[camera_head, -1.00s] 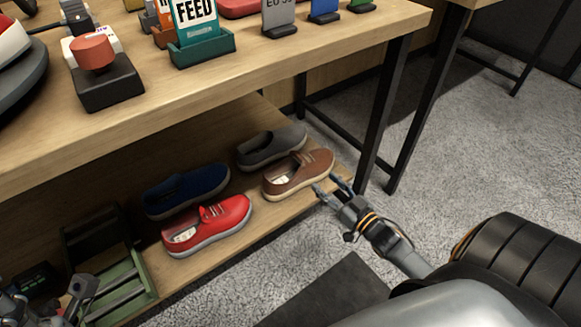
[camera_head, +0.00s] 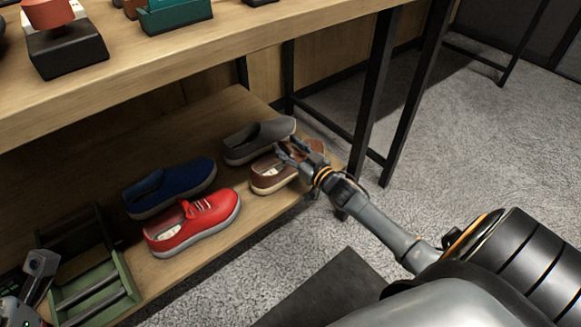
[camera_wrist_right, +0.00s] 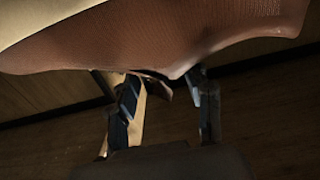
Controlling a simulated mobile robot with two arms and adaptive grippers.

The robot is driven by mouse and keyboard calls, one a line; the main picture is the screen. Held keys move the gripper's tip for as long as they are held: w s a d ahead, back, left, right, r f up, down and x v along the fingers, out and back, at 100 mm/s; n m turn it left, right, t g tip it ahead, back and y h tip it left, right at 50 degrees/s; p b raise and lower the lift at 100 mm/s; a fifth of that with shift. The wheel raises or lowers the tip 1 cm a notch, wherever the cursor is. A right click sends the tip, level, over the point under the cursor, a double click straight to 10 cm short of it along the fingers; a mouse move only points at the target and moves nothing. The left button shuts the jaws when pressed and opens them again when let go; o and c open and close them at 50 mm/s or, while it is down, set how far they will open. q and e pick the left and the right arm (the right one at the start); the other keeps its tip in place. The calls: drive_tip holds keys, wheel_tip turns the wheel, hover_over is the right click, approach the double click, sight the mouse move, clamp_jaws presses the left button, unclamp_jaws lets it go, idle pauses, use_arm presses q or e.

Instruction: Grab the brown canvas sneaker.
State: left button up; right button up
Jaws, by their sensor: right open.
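The brown canvas sneaker (camera_head: 266,176) sits on the lower wooden shelf at its right end, partly hidden behind my right gripper. My right gripper (camera_head: 289,150) is open and over the sneaker's right part in the head view. In the right wrist view the brown canvas (camera_wrist_right: 170,38) fills the top of the picture, close to the open fingers (camera_wrist_right: 165,95). I cannot tell whether the fingers touch it. Part of my left gripper (camera_head: 35,275) shows at the lower left edge; its fingertips are unclear.
A grey shoe (camera_head: 258,141) lies just behind the brown one. A red sneaker (camera_head: 195,222) and a blue shoe (camera_head: 170,187) lie to the left. A green crate (camera_head: 95,290) is at lower left. The tabletop (camera_head: 190,55) overhangs the shelf, and a black table leg (camera_head: 376,95) stands at right.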

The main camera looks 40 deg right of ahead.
drive_tip(key=shift+w, duration=0.3)
clamp_jaws()
drive_tip(key=shift+r, duration=0.1)
drive_tip(key=shift+r, duration=0.1)
